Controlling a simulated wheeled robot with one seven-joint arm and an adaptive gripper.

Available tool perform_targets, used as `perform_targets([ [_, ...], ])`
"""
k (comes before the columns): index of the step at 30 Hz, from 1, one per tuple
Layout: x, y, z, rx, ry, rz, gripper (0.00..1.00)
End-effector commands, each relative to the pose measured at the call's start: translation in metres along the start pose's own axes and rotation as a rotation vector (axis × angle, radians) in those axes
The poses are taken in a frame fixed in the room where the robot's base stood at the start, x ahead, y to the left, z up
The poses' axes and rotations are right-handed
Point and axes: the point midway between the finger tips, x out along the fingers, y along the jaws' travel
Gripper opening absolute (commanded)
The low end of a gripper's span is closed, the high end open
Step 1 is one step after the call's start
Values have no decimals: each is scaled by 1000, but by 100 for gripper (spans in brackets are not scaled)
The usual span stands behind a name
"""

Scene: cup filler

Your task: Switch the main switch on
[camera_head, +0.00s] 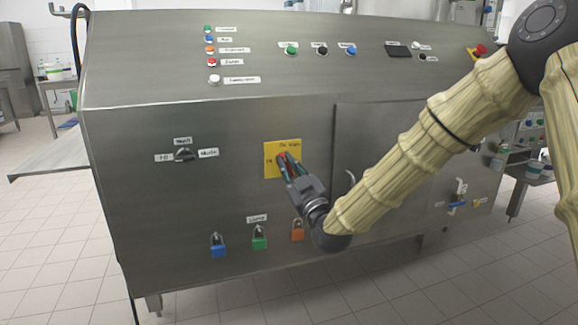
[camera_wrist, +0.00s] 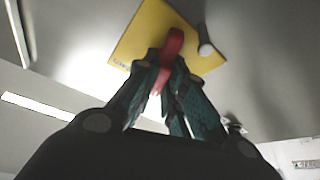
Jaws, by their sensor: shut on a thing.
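The main switch is a red handle (camera_wrist: 172,46) on a yellow plate (camera_head: 270,147) on the front of the steel machine. The plate also shows in the wrist view (camera_wrist: 140,42). My gripper (camera_head: 288,163) is at the plate with its fingers shut on the red handle, which shows between the fingertips in the wrist view (camera_wrist: 166,68). The fingers hide much of the handle in the head view. Lettering on the plate is partly covered, so I cannot read the switch position for sure.
A black selector knob (camera_head: 185,155) sits left of the plate. Blue (camera_head: 218,246), green (camera_head: 260,238) and orange (camera_head: 297,230) padlocks hang below. Buttons line the sloped top panel, with a red emergency knob (camera_head: 481,49) at the right. A blue-handled valve (camera_head: 458,204) is lower right.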

Motion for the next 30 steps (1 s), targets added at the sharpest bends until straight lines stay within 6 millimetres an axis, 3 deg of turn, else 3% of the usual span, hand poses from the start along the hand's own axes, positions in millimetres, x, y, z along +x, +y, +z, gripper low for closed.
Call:
perform_targets([
  [15,0,-1,0,315,-2,131,0],
  [30,0,-1,0,373,0,156,0],
])
